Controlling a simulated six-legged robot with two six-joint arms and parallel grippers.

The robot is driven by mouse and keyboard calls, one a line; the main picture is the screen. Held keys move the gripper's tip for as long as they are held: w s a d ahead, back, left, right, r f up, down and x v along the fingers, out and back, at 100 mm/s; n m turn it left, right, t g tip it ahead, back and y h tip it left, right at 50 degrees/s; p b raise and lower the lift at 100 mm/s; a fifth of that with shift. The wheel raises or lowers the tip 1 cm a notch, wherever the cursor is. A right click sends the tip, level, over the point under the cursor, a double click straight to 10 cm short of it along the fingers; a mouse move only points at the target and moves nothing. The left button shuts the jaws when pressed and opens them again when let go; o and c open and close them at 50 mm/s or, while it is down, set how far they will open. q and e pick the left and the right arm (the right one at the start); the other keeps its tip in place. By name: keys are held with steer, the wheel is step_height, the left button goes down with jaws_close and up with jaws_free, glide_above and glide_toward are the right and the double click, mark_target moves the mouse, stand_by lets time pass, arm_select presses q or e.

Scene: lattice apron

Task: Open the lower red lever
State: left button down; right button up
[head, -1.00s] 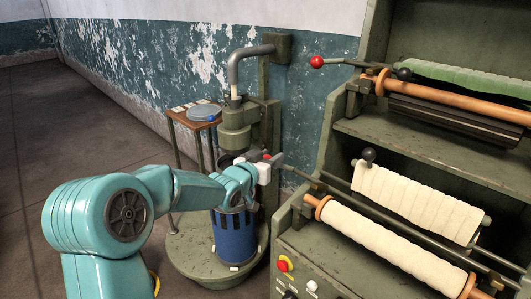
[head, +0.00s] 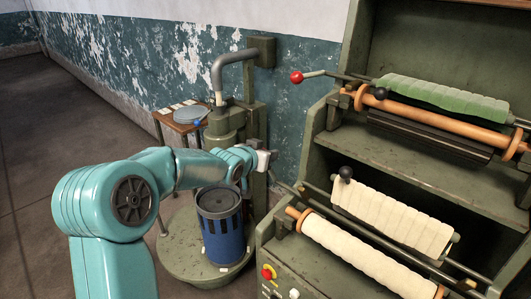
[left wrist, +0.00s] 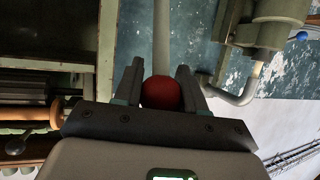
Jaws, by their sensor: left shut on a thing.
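The lower red lever's ball knob (left wrist: 162,93) sits between the two dark fingers of my left gripper (left wrist: 160,66) in the left wrist view. My left gripper (head: 264,160) is shut on it in the head view, where the fingers hide the knob. The lever's thin rod (head: 286,187) runs from the gripper down and right to the lower roller unit. The upper lever, with its red knob (head: 296,77), sticks out to the left of the upper shelf. My right gripper is not in view.
The green machine holds a cream roller (head: 365,255) below and a green-covered roller (head: 440,97) above. A blue slotted canister (head: 222,235) stands on a round base under my left forearm. A small wooden table (head: 182,126) stands behind. Floor at left is clear.

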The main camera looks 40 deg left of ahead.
arm_select(q)
steer(key=shift+f, duration=0.1)
steer(key=c, duration=0.7)
jaws_free()
steer(key=shift+w, duration=0.1)
steer(key=shift+s+d, duration=0.1)
steer(key=shift+s, duration=0.3)
steer(key=p+v, duration=0.3)
steer(key=v, duration=1.2)
steer(key=shift+s, duration=0.25)
steer(key=shift+d+r, duration=0.1)
steer(key=shift+r, duration=0.15)
